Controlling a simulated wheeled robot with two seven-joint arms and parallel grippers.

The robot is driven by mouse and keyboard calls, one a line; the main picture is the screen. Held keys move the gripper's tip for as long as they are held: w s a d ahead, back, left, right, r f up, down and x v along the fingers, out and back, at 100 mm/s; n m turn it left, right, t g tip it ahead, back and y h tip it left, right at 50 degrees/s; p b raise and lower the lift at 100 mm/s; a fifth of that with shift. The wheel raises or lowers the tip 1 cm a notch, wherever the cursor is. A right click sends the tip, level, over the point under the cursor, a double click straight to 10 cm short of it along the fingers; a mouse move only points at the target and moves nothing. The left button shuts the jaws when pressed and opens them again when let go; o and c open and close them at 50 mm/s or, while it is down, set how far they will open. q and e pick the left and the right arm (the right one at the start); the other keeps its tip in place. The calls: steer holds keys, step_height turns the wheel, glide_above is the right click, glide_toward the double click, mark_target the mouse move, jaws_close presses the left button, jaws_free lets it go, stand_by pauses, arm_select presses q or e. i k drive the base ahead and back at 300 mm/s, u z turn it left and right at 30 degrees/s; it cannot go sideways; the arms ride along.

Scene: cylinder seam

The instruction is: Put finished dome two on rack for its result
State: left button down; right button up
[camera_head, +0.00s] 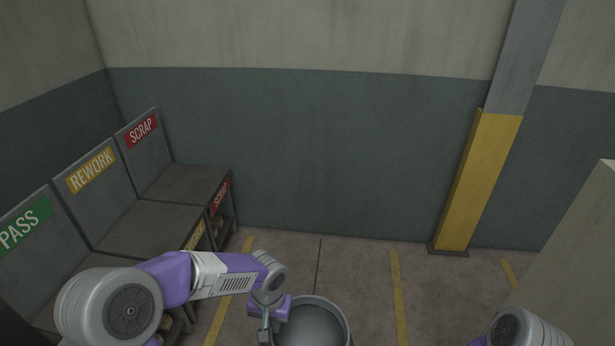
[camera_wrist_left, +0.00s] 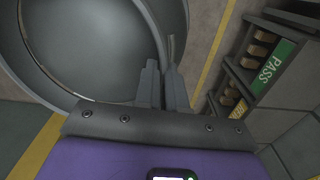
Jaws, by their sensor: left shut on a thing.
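A grey metal dome (camera_head: 318,322), hollow side up like a bowl, shows at the bottom middle of the head view, cut off by the frame edge. In the left wrist view the dome (camera_wrist_left: 95,55) fills the upper left. My left gripper (camera_head: 268,332) is shut on the dome's rim; the left wrist view shows its two fingers (camera_wrist_left: 165,82) at the rim. The rack stands at the left with PASS (camera_head: 22,228), REWORK (camera_head: 91,170) and SCRAP (camera_head: 143,130) sections. The SCRAP top (camera_head: 190,181) and REWORK top (camera_head: 150,228) look empty. My right gripper is out of view.
A yellow and grey pillar (camera_head: 468,180) stands at the right against the back wall. A pale block (camera_head: 580,245) is at the far right. Yellow lines mark the floor (camera_head: 360,285), which is open between rack and pillar. Lower shelves hold brownish items.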

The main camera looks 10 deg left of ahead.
mark_target(154, 227)
steer(key=u, duration=0.2)
steer(key=i, duration=1.1)
steer(key=u, duration=0.55)
steer(key=i, duration=1.2)
steer(key=u, duration=0.9)
steer(key=i, duration=1.5)
steer(key=u, duration=0.4)
